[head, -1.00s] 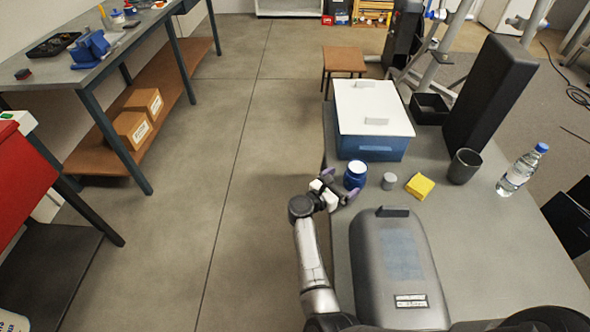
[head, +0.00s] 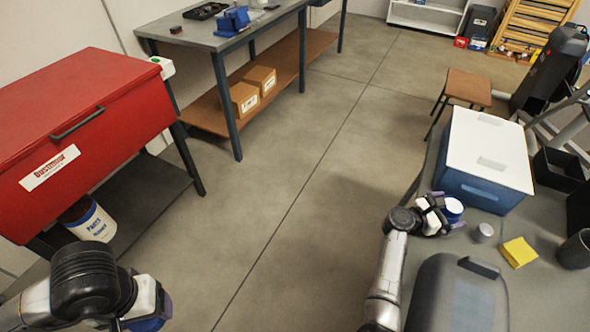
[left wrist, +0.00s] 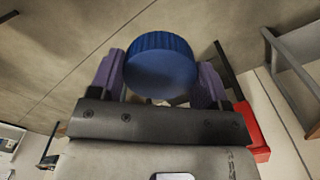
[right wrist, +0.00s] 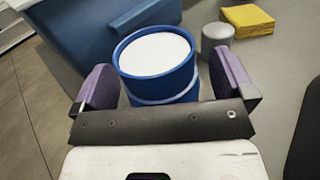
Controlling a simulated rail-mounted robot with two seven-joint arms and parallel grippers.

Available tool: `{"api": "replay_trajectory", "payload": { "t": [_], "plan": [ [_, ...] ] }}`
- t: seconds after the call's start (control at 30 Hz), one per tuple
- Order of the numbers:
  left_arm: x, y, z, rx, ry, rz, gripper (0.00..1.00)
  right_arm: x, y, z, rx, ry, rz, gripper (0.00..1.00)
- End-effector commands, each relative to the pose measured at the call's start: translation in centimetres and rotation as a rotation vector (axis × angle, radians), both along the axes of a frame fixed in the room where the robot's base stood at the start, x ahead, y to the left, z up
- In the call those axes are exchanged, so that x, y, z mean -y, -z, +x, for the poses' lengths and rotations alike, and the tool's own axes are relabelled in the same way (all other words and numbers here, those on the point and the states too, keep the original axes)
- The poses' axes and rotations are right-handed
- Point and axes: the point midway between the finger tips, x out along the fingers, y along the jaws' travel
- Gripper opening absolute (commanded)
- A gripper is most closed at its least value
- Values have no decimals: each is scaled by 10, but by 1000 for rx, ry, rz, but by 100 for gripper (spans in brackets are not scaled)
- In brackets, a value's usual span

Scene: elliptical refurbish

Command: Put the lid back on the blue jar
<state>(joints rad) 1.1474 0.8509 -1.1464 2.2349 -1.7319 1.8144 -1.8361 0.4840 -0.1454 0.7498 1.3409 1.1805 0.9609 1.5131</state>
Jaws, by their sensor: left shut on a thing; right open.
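The blue jar (head: 453,211) stands upright and uncovered near the left edge of the grey table, its round top showing white. In the right wrist view the jar (right wrist: 165,87) appears between the fingers of my right gripper (right wrist: 166,80), with gaps at both sides. That gripper (head: 446,213) is open and low beside the jar in the head view. My left gripper (left wrist: 160,82) is shut on the blue round lid (left wrist: 160,65), which has a ribbed rim. In the head view the lid (head: 148,324) is mostly hidden at the bottom left, far from the jar.
A blue box with white top (head: 487,150) stands behind the jar. A small grey cylinder (head: 483,232), yellow block (head: 519,251) and dark cup (head: 575,250) lie to its right; a grey case (head: 455,295) is in front. A red cabinet (head: 85,125) stands left. Open floor lies between.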

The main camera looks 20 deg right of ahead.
Motion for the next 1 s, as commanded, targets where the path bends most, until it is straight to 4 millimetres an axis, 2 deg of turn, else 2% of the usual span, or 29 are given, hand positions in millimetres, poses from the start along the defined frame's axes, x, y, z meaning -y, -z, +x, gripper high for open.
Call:
{"api": "replay_trajectory", "payload": {
  "t": [0.2, 0.87, 1.0],
  "plan": [
    [0, 0, 0, 0, 0, 0, 48, 0, 0, 0, 0, 0, 0, 100],
    [0, 0, 0, 0, 0, 0, 48, 0, -1, 0, 1, 0, -2, 37],
    [0, 0, 0, 0, 0, 0, 48, 0, -1, 0, 1, 0, -2, 36]
  ]
}}
